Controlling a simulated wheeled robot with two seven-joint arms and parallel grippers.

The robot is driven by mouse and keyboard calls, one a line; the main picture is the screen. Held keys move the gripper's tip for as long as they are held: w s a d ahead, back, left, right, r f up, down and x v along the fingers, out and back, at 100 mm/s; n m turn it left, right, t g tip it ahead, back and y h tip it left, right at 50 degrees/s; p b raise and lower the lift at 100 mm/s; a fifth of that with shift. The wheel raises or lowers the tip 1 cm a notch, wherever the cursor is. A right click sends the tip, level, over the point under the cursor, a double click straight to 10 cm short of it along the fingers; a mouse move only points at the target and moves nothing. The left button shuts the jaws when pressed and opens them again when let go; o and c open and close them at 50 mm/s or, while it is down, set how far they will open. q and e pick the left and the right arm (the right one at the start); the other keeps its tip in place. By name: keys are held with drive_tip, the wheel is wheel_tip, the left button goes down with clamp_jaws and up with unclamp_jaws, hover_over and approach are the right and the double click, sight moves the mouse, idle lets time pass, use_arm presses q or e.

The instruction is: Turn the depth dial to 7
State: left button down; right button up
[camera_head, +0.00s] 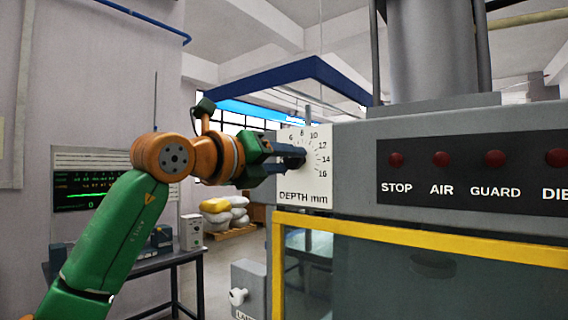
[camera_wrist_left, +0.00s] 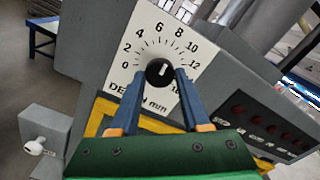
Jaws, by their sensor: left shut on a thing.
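The depth dial is a round black knob (camera_wrist_left: 159,72) on a white scale plate (camera_head: 314,181) lettered "DEPTH mm". In the left wrist view the plate (camera_wrist_left: 150,30) shows numbers from 0 round through 6, 8 and 12, with the higher ones partly hidden by a finger. A small white mark on the knob seems to lean up and right, but its exact reading is too small to tell. My left gripper (camera_head: 302,157) reaches in from the left, its two blue fingers (camera_wrist_left: 161,78) closed on either side of the knob. My right gripper is out of view.
A grey machine carries a black panel with red lamps (camera_head: 440,158) right of the plate. A yellow guard frame (camera_head: 420,240) runs below. A grey box with a white knob (camera_head: 238,296) is lower down. A table (camera_head: 150,264) and stacked sacks (camera_head: 224,214) stand behind.

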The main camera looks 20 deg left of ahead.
use_arm(q)
drive_tip(key=shift+r+n, duration=0.1)
drive_tip(key=shift+n, duration=0.8)
drive_tip(key=c, duration=0.7)
unclamp_jaws()
drive_tip(key=o, duration=0.3)
drive_tip(key=shift+o, duration=0.2)
